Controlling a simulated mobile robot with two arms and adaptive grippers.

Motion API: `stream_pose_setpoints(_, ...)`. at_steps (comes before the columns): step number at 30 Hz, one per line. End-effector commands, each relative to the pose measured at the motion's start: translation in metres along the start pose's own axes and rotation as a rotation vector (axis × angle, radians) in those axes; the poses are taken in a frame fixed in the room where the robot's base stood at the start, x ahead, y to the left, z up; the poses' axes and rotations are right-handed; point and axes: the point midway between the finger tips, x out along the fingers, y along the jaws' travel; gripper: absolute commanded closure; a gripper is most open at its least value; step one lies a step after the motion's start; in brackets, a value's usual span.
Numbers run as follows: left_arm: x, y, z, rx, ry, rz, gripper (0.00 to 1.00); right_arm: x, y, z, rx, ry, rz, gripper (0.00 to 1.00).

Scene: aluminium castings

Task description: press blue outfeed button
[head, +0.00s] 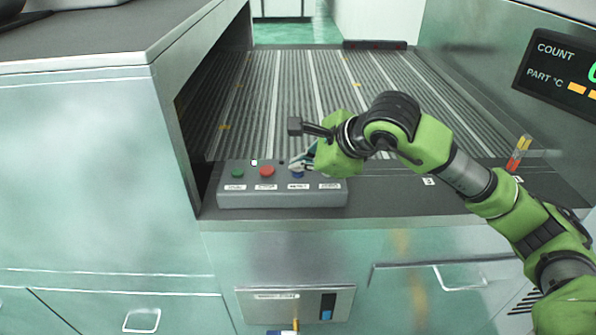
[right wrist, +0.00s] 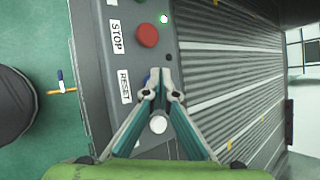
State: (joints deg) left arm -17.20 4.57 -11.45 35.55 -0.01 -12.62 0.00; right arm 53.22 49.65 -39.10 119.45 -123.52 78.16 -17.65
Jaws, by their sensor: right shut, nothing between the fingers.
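The grey button box (head: 230,198) stands on the front ledge of the conveyor. It carries a green button (head: 237,173), a red button (head: 267,171) and a blue button (head: 297,175). My right gripper (head: 296,165) is shut and empty, its tips over the blue button. In the right wrist view the fingertips (right wrist: 161,80) cover most of that button; I cannot tell whether they touch it. The label beside it reads RESET. A white button (right wrist: 158,124) shows between the finger bases. My left gripper is not in view.
The ribbed roller conveyor (head: 300,85) runs back behind the box. A dark count display (head: 560,65) is at the right, and a red and yellow stack light (head: 518,155) stands on the ledge. A metal cabinet (head: 90,170) borders the left.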

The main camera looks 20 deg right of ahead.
Motion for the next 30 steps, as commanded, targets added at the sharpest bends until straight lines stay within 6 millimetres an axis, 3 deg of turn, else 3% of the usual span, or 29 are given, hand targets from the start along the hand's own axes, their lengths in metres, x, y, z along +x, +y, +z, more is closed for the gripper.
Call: stream_pose_setpoints(30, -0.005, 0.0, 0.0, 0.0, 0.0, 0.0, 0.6, -0.011, -0.009, 0.008, 0.0, 0.001, 0.001, 1.0)
